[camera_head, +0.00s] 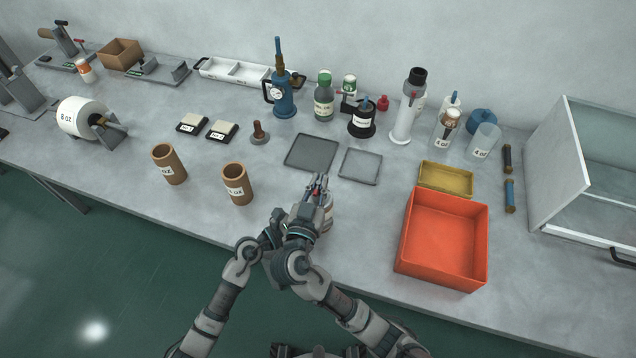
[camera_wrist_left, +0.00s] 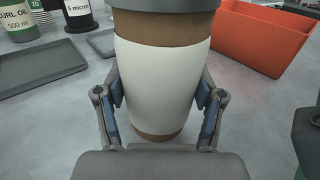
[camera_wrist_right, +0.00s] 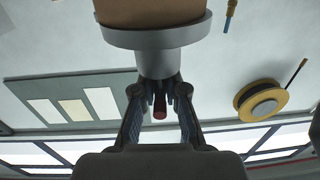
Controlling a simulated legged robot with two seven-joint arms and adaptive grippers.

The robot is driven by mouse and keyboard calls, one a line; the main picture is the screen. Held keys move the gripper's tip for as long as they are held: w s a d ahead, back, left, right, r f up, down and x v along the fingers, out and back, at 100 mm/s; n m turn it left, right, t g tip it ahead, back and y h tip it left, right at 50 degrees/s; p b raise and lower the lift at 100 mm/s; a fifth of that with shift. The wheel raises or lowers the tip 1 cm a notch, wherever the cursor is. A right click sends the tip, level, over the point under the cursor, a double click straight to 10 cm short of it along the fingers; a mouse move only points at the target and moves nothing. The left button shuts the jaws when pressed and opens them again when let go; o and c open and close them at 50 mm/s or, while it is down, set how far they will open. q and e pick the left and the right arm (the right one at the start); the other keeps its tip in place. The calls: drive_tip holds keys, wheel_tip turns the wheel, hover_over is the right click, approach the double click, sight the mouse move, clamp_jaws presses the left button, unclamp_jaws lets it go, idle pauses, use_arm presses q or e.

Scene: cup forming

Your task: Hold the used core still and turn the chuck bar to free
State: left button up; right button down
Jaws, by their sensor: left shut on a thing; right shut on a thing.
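The used core (camera_wrist_left: 162,85) is a brown tube with a white band. It stands roughly upright in the left wrist view, its top under a grey chuck flange (camera_wrist_left: 165,5). My left gripper (camera_wrist_left: 160,98) is shut around its sides. In the right wrist view the grey chuck (camera_wrist_right: 155,62) sits against the brown core end (camera_wrist_right: 150,12). My right gripper (camera_wrist_right: 160,96) is shut at the chuck's hub, where a red-tipped bar (camera_wrist_right: 160,108) shows between the fingers. In the head view my right gripper (camera_head: 318,188) mostly hides the core (camera_head: 328,213) and my left gripper.
Two flat grey trays (camera_head: 312,152) lie just behind my grippers. An orange bin (camera_head: 442,240) and a yellow tray (camera_head: 446,178) are to the right. Two brown cups (camera_head: 238,185) stand to the left. Bottles (camera_head: 324,97) line the back. The table between the brown cups and the front edge is clear.

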drive_tip(key=shift+a, duration=0.15)
drive_tip(key=c, duration=1.2)
unclamp_jaws()
drive_tip(key=shift+o, duration=0.2)
drive_tip(key=shift+s, duration=0.1)
drive_tip(key=v, duration=1.1)
drive_tip(key=shift+s, duration=0.4)
drive_tip(key=shift+a+f, duration=0.1)
